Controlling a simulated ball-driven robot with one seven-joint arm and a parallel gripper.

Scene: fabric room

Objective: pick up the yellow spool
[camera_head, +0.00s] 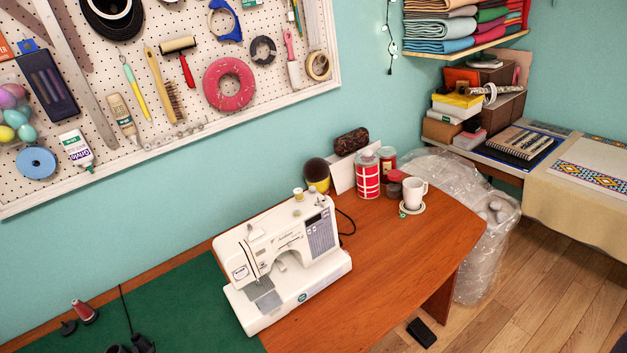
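A small yellow spool (298,194) stands upright on top of the white sewing machine (284,260), near the back of its upper arm. It looks small from here and its lower end is hard to make out. A second small light-coloured piece sits to its right on the machine's top. The sewing machine stands on the brown wooden table (400,250).
A green mat (180,305) lies left of the machine, with a red cone spool (84,312) and dark items at the bottom edge. Behind and right stand a red tin (367,177) and white mug (413,192). A tool pegboard (215,130) hangs on the wall.

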